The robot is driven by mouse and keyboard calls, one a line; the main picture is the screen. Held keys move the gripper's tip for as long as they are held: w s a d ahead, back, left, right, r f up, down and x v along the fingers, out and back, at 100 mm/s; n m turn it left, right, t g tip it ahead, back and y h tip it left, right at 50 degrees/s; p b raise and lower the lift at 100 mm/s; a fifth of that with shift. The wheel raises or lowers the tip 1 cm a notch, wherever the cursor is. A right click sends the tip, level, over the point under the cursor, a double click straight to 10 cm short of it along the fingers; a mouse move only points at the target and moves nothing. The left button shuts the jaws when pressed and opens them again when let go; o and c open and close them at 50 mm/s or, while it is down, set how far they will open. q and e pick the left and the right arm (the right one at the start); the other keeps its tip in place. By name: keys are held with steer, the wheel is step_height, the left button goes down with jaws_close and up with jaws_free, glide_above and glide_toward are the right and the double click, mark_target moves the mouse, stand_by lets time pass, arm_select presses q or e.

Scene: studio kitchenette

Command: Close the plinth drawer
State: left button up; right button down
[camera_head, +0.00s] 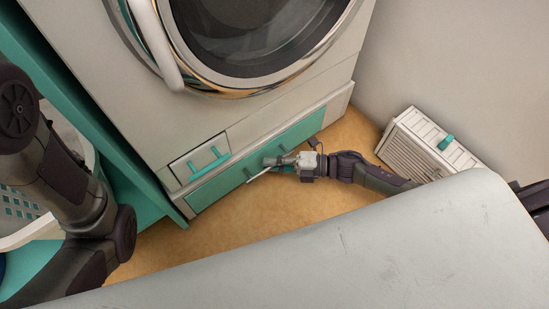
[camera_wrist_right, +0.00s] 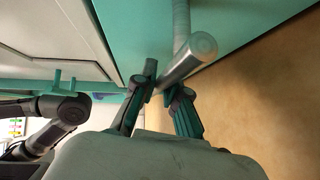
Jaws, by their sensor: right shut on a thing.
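The plinth drawer (camera_head: 215,187) has a teal front and sits low under the front-loading washing machine (camera_head: 130,75). It looks close to flush with the plinth, but I cannot tell whether a gap is left. Its pale metal bar handle (camera_head: 258,174) shows beside my right gripper (camera_head: 271,162). In the right wrist view, the handle (camera_wrist_right: 190,58) passes between the fingers of my right gripper (camera_wrist_right: 163,97), which is shut on it. The teal drawer front (camera_wrist_right: 145,25) is just beyond. My left arm comes in at the left of the head view, and its gripper is out of sight.
A small flap with a teal handle (camera_head: 209,158) is above the drawer's left part. A white slatted box (camera_head: 412,143) stands on the floor at the right. A white basket (camera_head: 20,207) is at the left. Tan floor (camera_head: 230,222) is clear before the drawer.

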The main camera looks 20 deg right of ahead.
steer(key=shift+w, duration=0.3)
steer(key=c, duration=1.2)
jaws_free()
steer(key=shift+a, duration=0.1)
steer(key=shift+s+d, duration=0.2)
steer(key=shift+d, duration=0.1)
steer(key=v, duration=1.1)
steer(key=shift+d, duration=0.15)
steer(key=shift+s, duration=0.15)
